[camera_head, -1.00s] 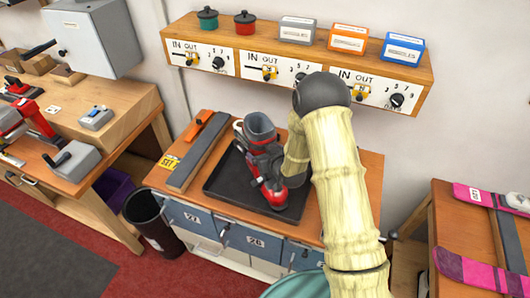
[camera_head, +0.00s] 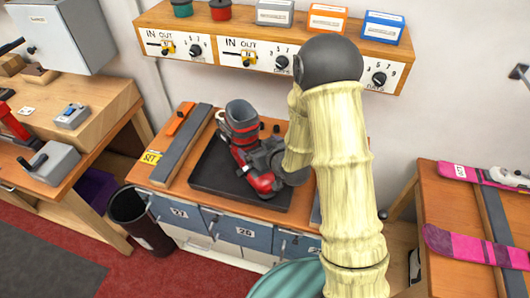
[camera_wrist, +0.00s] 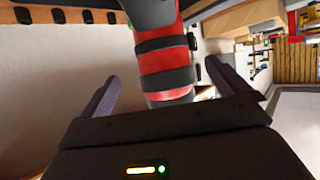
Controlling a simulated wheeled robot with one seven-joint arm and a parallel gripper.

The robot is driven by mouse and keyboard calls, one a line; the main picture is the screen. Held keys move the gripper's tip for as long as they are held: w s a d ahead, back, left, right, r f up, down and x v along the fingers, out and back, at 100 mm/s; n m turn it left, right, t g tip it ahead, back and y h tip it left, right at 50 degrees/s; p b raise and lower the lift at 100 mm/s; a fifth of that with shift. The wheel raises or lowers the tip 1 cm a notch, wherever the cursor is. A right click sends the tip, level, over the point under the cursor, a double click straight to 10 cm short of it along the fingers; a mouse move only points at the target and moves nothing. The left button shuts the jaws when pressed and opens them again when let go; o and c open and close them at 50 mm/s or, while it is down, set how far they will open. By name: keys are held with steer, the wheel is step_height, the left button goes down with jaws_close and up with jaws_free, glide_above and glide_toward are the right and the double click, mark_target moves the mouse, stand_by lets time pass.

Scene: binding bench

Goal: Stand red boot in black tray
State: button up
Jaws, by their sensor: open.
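The red boot (camera_head: 240,124), red and grey with dark straps, stands upright in the black tray (camera_head: 213,183) on the bench, its open cuff up and its toe towards the front. My gripper (camera_head: 268,157) is at the right of the boot, partly covering its middle. In the wrist view my gripper (camera_wrist: 160,72) has its two fingers wide apart, with the boot's strapped red shaft (camera_wrist: 163,68) ahead and between them. Gaps show on both sides of the shaft. The sole's contact with the tray is partly hidden by my arm.
A grey bar (camera_head: 180,148) and an orange-handled tool (camera_head: 180,118) lie left of the tray. A shelf with dials (camera_head: 222,48) hangs behind. A black bin (camera_head: 140,222) stands at front left. A table with pink skis (camera_head: 468,245) is at the right.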

steer(key=v, duration=0.3)
steer(key=shift+s+d+b, duration=0.1)
steer(key=shift+s+b, duration=0.1)
steer(key=shift+b, duration=0.1)
stand_by(0.3)
steer(key=s+d+r+m+g+h, duration=0.2)
steer(key=s+d+r+g, duration=0.1)
steer(key=s, duration=0.6)
steer(key=s+d+r+m+g+h, duration=0.3)
steer(key=s+d+g, duration=0.2)
steer(key=s+d, duration=0.3)
steer(key=shift+s+r+g, duration=0.3)
steer(key=shift+s+g, duration=0.1)
steer(key=shift+s, duration=0.2)
steer(key=shift+d, duration=0.1)
